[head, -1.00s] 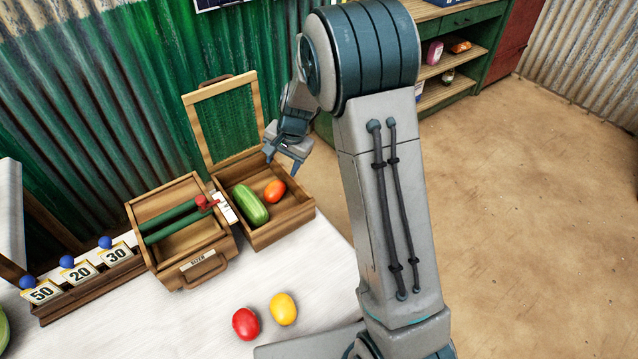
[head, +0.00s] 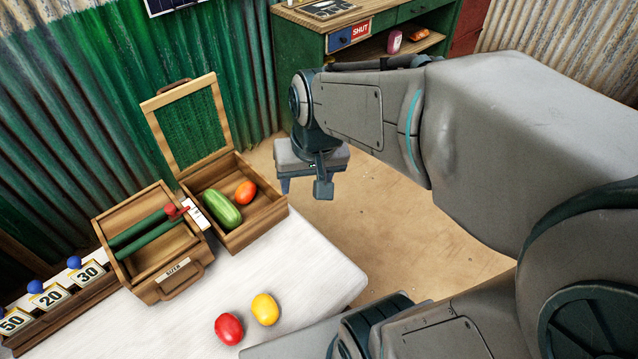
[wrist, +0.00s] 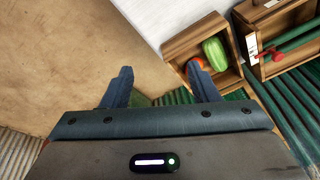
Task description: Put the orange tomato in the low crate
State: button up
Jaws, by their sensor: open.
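An orange tomato (head: 245,192) lies in the low wooden crate (head: 262,221), beside a green cucumber-like vegetable (head: 222,209). The crate's mesh lid (head: 187,122) stands open at its back. My gripper (head: 307,188) is open and empty, to the right of the crate and apart from it. In the wrist view my gripper (wrist: 162,85) has its fingers spread over the bare floor, and one finger partly hides the orange tomato (wrist: 201,64). The crate (wrist: 185,48) shows there at upper right.
A second wooden box (head: 150,292) with green bars and a red knob (head: 171,210) stands left of the crate. A red tomato (head: 228,328) and a yellow one (head: 265,309) lie on the white table (head: 310,265). A green cabinet (head: 308,45) stands behind.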

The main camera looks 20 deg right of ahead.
jog(key=shift+n+h, duration=0.4)
jog(key=shift+n, duration=0.2)
jog(key=s, duration=0.1)
jog(key=s+d, duration=0.1)
jog(key=s, duration=0.3)
jog(key=shift+s+d, duration=0.25)
jog(key=shift+d, duration=0.1)
